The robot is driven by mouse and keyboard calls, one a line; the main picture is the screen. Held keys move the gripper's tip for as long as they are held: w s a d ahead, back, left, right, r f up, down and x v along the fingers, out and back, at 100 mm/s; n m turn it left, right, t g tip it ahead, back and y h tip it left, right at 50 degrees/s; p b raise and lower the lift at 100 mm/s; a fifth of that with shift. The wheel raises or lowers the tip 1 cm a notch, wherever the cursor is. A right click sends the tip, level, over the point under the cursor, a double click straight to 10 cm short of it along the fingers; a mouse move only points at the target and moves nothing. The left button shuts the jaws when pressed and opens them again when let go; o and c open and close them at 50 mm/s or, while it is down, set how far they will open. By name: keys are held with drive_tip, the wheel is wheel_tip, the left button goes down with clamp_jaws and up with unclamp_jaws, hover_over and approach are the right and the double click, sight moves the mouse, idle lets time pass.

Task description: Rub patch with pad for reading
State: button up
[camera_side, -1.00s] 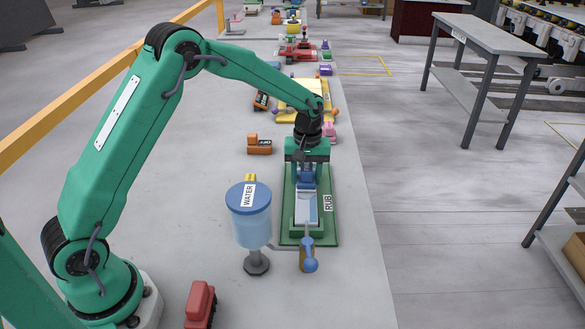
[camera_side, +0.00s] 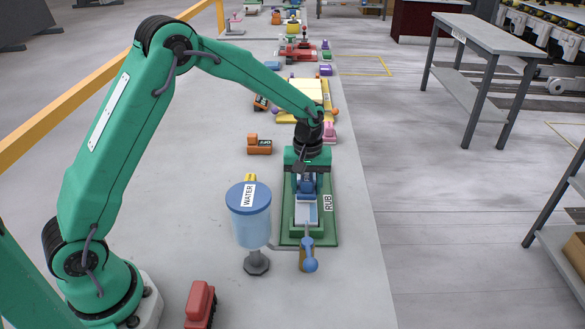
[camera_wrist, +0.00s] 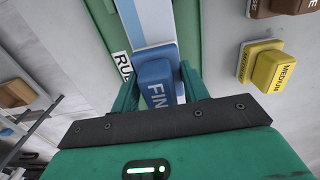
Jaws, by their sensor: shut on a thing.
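My gripper (camera_side: 307,180) is shut on a blue pad (camera_wrist: 157,82), low over the green board marked RUB (camera_side: 328,222). The pad's label reads "FIN" before my gripper hides the rest. In the side view my gripper mostly covers the pad. The patch is a pale white and blue strip (camera_side: 306,214) running along the board; it also shows in the wrist view (camera_wrist: 155,22). The pad is over the strip, seemingly touching it, but the contact edge is hidden.
A blue-lidded WATER container (camera_side: 250,225) stands just left of the board. A blue-ended handle (camera_side: 309,262) is at the board's near end. A yellow MEDIUM block (camera_wrist: 261,66) and a brown block (camera_wrist: 297,5) lie beside the board. An orange block (camera_side: 259,146) sits farther back.

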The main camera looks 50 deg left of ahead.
sight(306, 195)
drive_tip(key=shift+s+d+f, duration=0.1)
drive_tip(key=shift+s+d, duration=0.9)
drive_tip(key=shift+s, duration=0.15)
drive_tip(key=shift+w+a, duration=1.3)
drive_tip(key=shift+w, duration=0.1)
drive_tip(key=shift+w+a, duration=0.1)
drive_tip(key=shift+w+a, duration=1.15)
drive_tip(key=shift+a, duration=0.05)
drive_tip(key=shift+s+d, duration=1.35)
